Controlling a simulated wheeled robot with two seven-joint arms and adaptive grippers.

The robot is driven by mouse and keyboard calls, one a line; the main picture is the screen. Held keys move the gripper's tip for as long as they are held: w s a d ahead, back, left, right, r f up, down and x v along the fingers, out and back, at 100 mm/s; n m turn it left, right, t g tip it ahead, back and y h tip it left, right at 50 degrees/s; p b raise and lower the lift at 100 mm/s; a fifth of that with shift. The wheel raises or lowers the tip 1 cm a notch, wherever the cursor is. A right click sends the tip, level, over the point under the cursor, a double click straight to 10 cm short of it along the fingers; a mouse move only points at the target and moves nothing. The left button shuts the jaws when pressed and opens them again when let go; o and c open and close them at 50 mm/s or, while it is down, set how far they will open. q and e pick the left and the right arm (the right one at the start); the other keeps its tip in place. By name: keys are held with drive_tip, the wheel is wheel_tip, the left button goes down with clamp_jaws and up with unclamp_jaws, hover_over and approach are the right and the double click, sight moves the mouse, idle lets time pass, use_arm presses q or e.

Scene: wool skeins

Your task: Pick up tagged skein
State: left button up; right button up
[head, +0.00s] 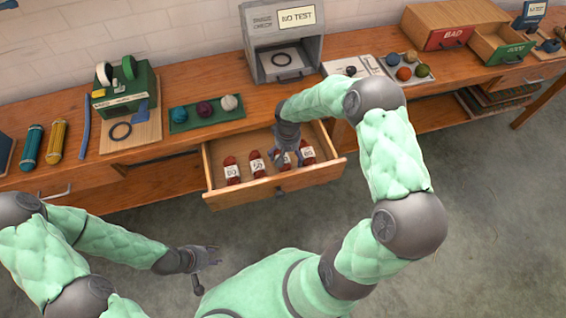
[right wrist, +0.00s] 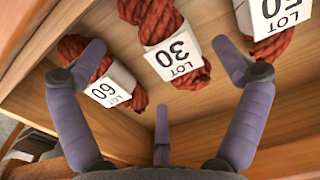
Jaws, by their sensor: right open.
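Several dark red wool skeins lie side by side in an open wooden drawer (head: 213,190), each with a white lot tag. My right gripper (head: 290,158) is over the drawer, open and empty. In the right wrist view its fingers (right wrist: 160,62) are spread around the skein tagged LOT 30 (right wrist: 172,53), apart from it. A skein (right wrist: 130,97) with a tag I cannot read surely, 60 or 09, lies by the left finger. Another tagged skein (right wrist: 285,15), seemingly 50, is cut off at upper right. My left gripper (head: 205,262) is open and empty, low in front of the bench.
The bench (head: 225,135) carries a green tray (head: 180,127) with wool balls, a grey box marked NO TEST (head: 262,35), a green device (head: 125,90), and red BAD (head: 440,40) and green GOOD (head: 495,45) drawers. The drawer walls stand close around the skeins. The floor in front is clear.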

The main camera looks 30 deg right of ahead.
sight(286, 158)
drive_tip(key=f, duration=0.1)
drive_tip(key=f+b, duration=0.1)
drive_tip(key=f, duration=0.1)
drive_tip(key=f+b, duration=0.1)
drive_tip(key=shift+w+a+f, duration=0.15)
drive_tip(key=shift+w+f, duration=0.1)
drive_tip(key=shift+f, duration=0.05)
drive_tip(key=c, duration=1.2)
